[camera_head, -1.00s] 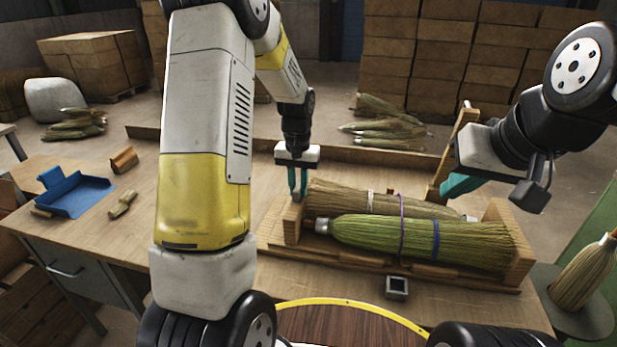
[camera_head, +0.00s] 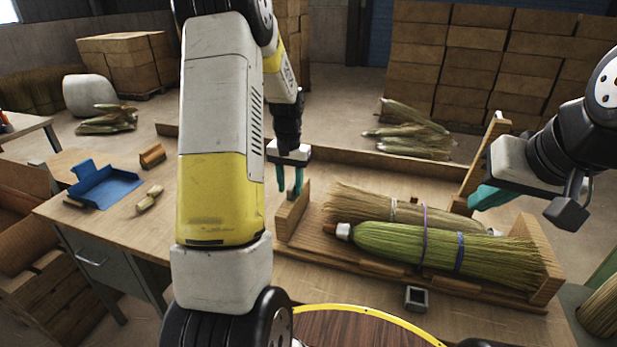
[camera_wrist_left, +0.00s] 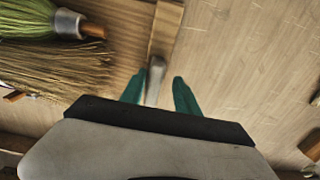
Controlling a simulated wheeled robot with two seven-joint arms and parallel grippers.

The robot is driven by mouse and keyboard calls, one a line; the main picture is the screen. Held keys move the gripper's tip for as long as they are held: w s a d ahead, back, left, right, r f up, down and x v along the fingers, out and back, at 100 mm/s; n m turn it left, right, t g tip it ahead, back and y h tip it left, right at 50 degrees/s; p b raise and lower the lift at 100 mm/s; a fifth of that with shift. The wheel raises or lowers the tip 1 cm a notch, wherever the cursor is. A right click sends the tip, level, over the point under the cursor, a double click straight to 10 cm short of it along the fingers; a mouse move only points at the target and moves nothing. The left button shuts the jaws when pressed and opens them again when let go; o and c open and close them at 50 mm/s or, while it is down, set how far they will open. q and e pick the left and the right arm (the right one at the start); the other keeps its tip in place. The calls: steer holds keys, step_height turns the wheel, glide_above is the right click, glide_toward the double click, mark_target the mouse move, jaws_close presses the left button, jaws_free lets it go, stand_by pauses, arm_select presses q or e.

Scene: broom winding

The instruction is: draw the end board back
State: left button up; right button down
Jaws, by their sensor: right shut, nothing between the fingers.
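The near-left end board (camera_head: 292,216) is an upright wooden plank at the left end of a wooden cradle (camera_head: 400,282). A green broom (camera_head: 400,243) and a tan broom (camera_head: 370,205) lie in the cradle, apart from this board. My left gripper (camera_head: 289,190) is at the board's top, fingers pointing down. In the left wrist view its teal fingers (camera_wrist_left: 159,92) stand apart. A light grey bar end lies between them, nearer the left finger, in line with the board (camera_wrist_left: 166,28). My right gripper (camera_head: 490,198) is shut and empty beside a slanted wooden post (camera_head: 482,158).
Another end board (camera_head: 540,258) closes the cradle's right end. A blue dustpan (camera_head: 104,187) and small wooden blocks (camera_head: 150,199) lie on the table's left. A small grey square piece (camera_head: 417,298) sits in front of the cradle. Bare table lies left of the end board.

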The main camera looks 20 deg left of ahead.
arm_select(q)
steer(key=shift+d, duration=0.1)
steer(key=shift+r, duration=0.1)
step_height(320, 180, up, 8)
steer(key=shift+f, duration=0.25)
steer(key=shift+r, duration=0.1)
stand_by(0.3)
steer(key=s+d+r+t+h, duration=0.1)
steer(key=s+d+r+t, duration=0.2)
steer(key=s, duration=0.9)
steer(key=s+d+r+t+h, duration=0.1)
steer(key=s+d+r+t, duration=0.2)
steer(key=s+d+r, duration=0.5)
steer(key=s+r, duration=0.2)
steer(key=s, duration=0.2)
steer(key=shift+s+d+r, duration=0.15)
steer(key=shift+s, duration=0.1)
stand_by(0.5)
